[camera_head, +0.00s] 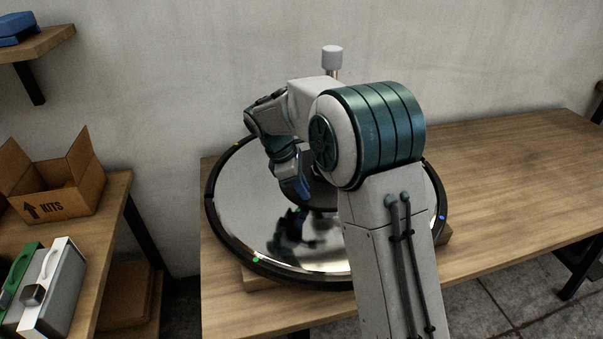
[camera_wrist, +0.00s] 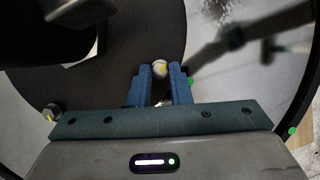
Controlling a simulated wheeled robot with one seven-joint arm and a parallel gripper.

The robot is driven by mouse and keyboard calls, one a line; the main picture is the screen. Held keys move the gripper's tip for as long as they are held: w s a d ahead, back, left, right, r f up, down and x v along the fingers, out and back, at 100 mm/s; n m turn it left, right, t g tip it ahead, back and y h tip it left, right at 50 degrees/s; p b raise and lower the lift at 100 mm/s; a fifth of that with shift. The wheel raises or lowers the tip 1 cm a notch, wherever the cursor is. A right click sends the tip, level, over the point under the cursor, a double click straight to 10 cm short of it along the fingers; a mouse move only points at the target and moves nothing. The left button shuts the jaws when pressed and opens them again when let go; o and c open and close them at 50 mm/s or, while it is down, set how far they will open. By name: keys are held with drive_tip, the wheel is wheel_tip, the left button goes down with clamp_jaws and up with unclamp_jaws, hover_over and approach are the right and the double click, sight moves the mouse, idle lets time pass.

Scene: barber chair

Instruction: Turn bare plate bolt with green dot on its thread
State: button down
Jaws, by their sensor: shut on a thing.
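The round base plate (camera_head: 240,200) has a mirror-like surface, a dark rim and a dark central disc. It lies on the wooden bench. My gripper (camera_wrist: 160,72) points down over the plate, its two blue fingers shut on a small bolt (camera_wrist: 159,67). The bolt has a pale round head with a yellow mark; its thread is hidden. A green dot (camera_wrist: 190,82) shows on the plate just right of the fingertips. In the head view my gripper (camera_head: 303,192) hides the held bolt.
Another green dot (camera_wrist: 292,130) is on the rim, and a blue dot (camera_head: 441,217) is at its right. A grey-capped post (camera_head: 332,58) stands behind my arm. The bench (camera_head: 520,170) is clear at right. A KITS box (camera_head: 50,190) and cases stand left.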

drive_tip(key=m+p, duration=0.1)
drive_tip(key=m, duration=0.1)
drive_tip(key=m+g+p, duration=0.1)
drive_tip(key=p, duration=0.1)
drive_tip(key=m+g+p, duration=0.1)
drive_tip(key=m+p, duration=0.1)
drive_tip(key=shift+w+d+r+m+y, duration=0.1)
drive_tip(key=shift+w+r+m+y, duration=0.1)
drive_tip(key=shift+w+m+y, duration=0.15)
drive_tip(key=m+y+p, duration=0.1)
drive_tip(key=m, duration=0.1)
drive_tip(key=m+g+p, duration=0.1)
drive_tip(key=m+p, duration=0.1)
drive_tip(key=m, duration=0.1)
drive_tip(key=shift+d+f+m+g+y, duration=0.2)
drive_tip(key=shift+m+g+y, duration=0.05)
drive_tip(key=shift+g+y, duration=0.1)
drive_tip(key=c, duration=1.3)
unclamp_jaws()
drive_tip(key=shift+c, duration=0.2)
drive_tip(key=shift+r, duration=0.1)
drive_tip(key=p+v, duration=0.1)
drive_tip(key=v, duration=1.2)
drive_tip(key=shift+r, duration=0.3)
drive_tip(key=shift+w, duration=0.1)
